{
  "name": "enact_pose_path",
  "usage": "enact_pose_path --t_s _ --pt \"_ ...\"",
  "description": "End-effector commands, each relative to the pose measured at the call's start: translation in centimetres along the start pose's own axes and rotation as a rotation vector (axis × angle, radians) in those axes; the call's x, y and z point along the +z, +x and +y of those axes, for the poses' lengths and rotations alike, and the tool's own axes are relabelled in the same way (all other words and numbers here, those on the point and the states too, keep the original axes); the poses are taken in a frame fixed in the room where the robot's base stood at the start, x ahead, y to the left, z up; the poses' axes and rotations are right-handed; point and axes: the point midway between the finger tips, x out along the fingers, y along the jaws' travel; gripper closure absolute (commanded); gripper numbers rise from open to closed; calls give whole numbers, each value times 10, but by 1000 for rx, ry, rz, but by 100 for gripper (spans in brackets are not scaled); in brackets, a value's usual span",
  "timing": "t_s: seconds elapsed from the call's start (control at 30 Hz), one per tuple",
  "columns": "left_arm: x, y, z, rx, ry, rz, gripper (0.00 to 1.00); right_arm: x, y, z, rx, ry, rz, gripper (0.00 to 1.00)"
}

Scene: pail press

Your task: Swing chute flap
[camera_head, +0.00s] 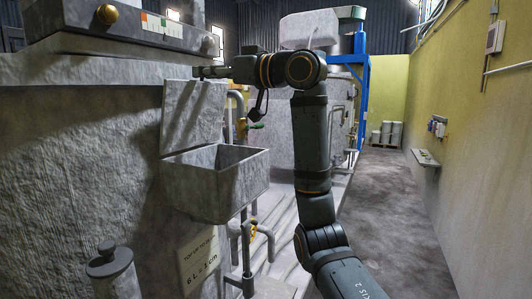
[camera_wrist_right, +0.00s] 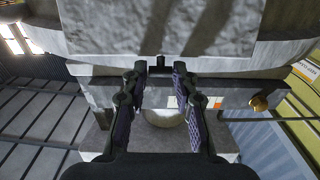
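The chute flap is a grey, rough slab (camera_head: 193,115) standing nearly upright, tilted slightly, above the back of an open grey chute box (camera_head: 225,195) on the machine's side. In the right wrist view the flap's shadow-striped face (camera_wrist_right: 160,28) fills the top. My right gripper (camera_head: 200,72) reaches in from the right at the flap's upper edge. My left gripper is not in view.
A brass knob (camera_head: 107,13) and a colour-marked strip (camera_head: 160,25) sit on the machine above. Pipes and a yellow valve (camera_head: 251,231) are below the chute box. A sign (camera_head: 199,262) is at lower front. The floor aisle (camera_head: 400,200) on the right is clear.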

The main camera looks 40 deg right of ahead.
Motion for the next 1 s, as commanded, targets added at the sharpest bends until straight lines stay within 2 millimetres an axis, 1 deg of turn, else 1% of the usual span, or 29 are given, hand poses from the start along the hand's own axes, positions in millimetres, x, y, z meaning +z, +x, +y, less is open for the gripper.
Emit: enact_pose_path --t_s 0.03,0.1,0.2,0.37,0.5,0.6,0.8,1.0 --pt "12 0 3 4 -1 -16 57 0 0 1 3 0 1 85" --pt "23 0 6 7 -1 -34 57 0 0 1 3 0 1 94" --pt "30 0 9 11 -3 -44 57 1 -1 1 3 0 1 94" --pt "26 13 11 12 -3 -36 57 8 -12 1 4 0 1 93" --pt "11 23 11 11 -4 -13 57 14 -23 2 4 0 -3 93" --pt "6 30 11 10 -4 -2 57 17 -31 1 3 1 -2 93" --pt "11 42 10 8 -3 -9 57 22 -47 1 3 0 -3 93" --pt "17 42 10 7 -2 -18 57 21 -52 1 3 1 -2 93"
